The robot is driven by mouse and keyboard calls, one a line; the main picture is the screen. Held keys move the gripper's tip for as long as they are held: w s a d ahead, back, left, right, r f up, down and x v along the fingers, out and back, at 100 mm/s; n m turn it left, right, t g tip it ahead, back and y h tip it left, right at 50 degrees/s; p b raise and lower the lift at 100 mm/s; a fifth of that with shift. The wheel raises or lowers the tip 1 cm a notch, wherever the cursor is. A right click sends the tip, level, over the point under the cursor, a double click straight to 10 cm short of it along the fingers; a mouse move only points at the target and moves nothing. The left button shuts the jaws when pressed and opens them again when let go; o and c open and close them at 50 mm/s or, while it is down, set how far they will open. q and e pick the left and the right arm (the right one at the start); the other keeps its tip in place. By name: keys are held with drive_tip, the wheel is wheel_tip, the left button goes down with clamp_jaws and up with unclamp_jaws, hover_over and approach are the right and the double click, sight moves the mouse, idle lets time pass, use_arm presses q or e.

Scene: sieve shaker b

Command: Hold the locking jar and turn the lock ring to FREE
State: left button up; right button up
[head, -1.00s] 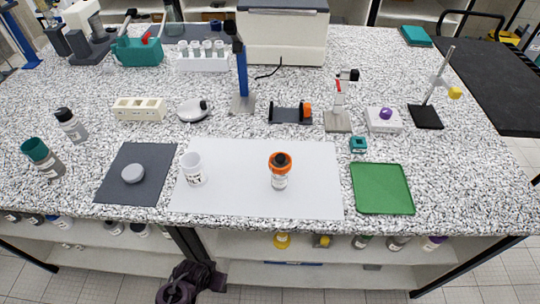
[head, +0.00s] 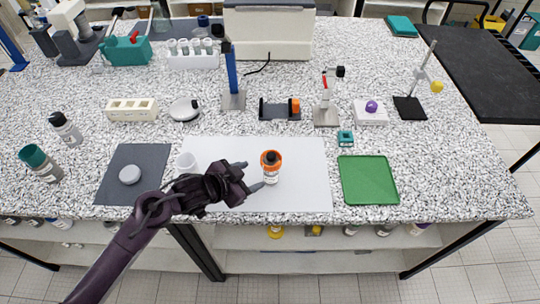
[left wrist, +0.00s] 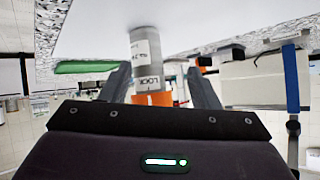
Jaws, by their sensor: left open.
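The locking jar (head: 271,177) stands upright on the white mat, with an orange lock ring (head: 271,158) around its neck and a dark top. In the left wrist view the picture is turned over: the jar's grey-white body (left wrist: 147,48) with lettering that reads "LOCK" shows above the orange ring (left wrist: 152,99). My left gripper (head: 253,176) is open at the jar's left side, its fingers pointing at it. In the left wrist view the jar appears between the fingers of my left gripper (left wrist: 160,84); I cannot tell whether they touch it. My right gripper is not in view.
The white mat (head: 305,190) is clear right of the jar. A green tray (head: 368,181) lies to the right, a dark mat (head: 150,155) with a grey disc to the left. Lab stands line the back.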

sight(267, 173)
use_arm(q)
drive_tip(key=shift+w+m+g+h, duration=0.45)
drive_tip(key=shift+m+g+h, duration=0.05)
drive_tip(key=shift+m+h, duration=0.3)
drive_tip(key=shift+a+r+m+g+h, duration=0.1)
drive_tip(key=shift+a+m+g+h, duration=0.1)
drive_tip(key=shift+m+g+h, duration=0.3)
drive_tip(key=a+g, duration=0.1)
drive_tip(key=a+g+h, duration=0.1)
drive_tip(key=a, duration=0.1)
drive_tip(key=shift+r+m+g+h, duration=0.3)
drive_tip(key=shift+r+m, duration=0.1)
drive_tip(key=shift+d+f+b, duration=0.25)
drive_tip(key=shift+d+b, duration=0.05)
drive_tip(key=shift+d, duration=0.05)
drive_tip(key=b+x, duration=0.4)
drive_tip(key=x, duration=0.4)
drive_tip(key=shift+b, duration=0.3)
drive_tip(key=shift+w+d+f, duration=0.1)
drive_tip(key=shift+d, duration=0.35)
